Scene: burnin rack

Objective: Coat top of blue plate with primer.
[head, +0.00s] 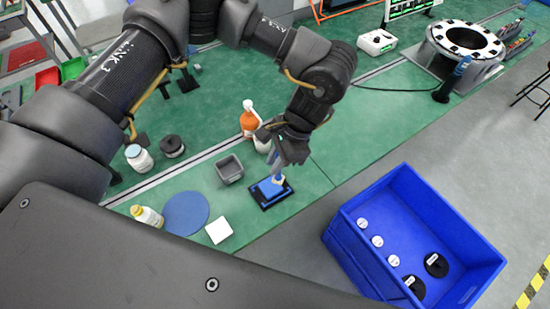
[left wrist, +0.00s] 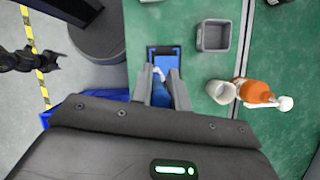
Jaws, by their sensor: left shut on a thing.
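The blue plate (head: 272,187) lies on a black base on the green table in the head view. In the left wrist view the blue plate (left wrist: 165,52) is straight ahead of the fingers. My left gripper (head: 278,163) points down over the plate, shut on a blue-handled tool with a pale tip (left wrist: 158,74), which looks like a brush. The tip is at or just above the plate; contact cannot be told. A dark jointed part (left wrist: 32,60) at the left of the wrist view appears to be my right arm's end; its jaws are unclear.
An orange bottle (head: 249,119), a pale cup (head: 262,144) and a grey bin (head: 230,169) stand close by. A blue disc (head: 187,212), a white square (head: 219,230) and a yellow-labelled bottle (head: 147,215) are nearer. A blue crate (head: 345,250) stands off the table's edge.

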